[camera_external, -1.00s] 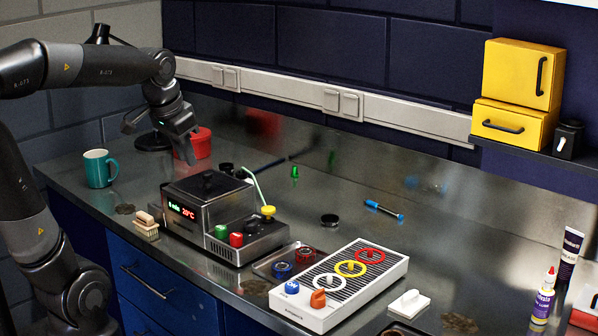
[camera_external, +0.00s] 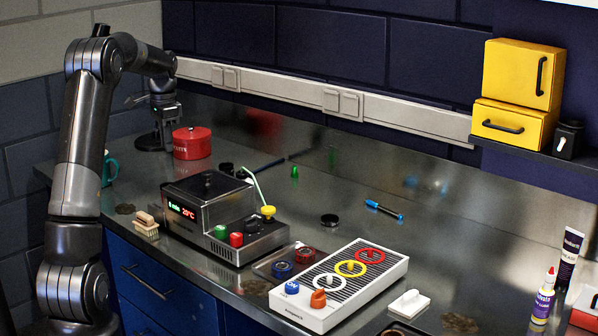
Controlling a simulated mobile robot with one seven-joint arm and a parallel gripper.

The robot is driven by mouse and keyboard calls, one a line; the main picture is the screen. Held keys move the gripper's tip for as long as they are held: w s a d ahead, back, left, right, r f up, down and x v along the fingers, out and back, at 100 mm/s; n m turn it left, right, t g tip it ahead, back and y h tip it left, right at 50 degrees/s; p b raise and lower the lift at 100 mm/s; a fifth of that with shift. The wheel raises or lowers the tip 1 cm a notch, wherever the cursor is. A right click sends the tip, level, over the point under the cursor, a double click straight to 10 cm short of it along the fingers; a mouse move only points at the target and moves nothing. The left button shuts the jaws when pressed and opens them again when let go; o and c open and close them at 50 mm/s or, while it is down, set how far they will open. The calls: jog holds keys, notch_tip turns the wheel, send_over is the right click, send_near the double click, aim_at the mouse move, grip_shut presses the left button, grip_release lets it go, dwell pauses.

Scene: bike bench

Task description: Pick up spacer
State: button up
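I cannot tell for certain which thing is the spacer. A small green piece (camera_external: 294,172) stands on the metal bench behind the glass-lidded machine. A small black round piece (camera_external: 329,220) lies on the bench right of that machine. My gripper (camera_external: 167,140) is at the back left, beside the red pot (camera_external: 192,143) and in front of a dark stand. It is far left of both small pieces. Its fingers are small and dark against the stand, so their opening is not clear.
The glass-lidded machine (camera_external: 224,217) stands at centre left, with a brush (camera_external: 146,224) beside it. A teal mug (camera_external: 108,167) is partly hidden behind my arm. A white panel with coloured rings (camera_external: 340,284) is in front. A blue marker (camera_external: 384,210) lies on clear bench at right.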

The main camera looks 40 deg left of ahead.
jog(key=f, duration=0.2)
jog(key=a+f, duration=0.1)
jog(key=f, duration=0.1)
jog(key=a+f, duration=0.1)
jog(key=f, duration=0.1)
jog(key=shift+f, duration=0.4)
jog(key=shift+s+f, duration=0.2)
jog(key=shift+f, duration=2.5)
jog(key=shift+c, duration=0.3)
grip_shut()
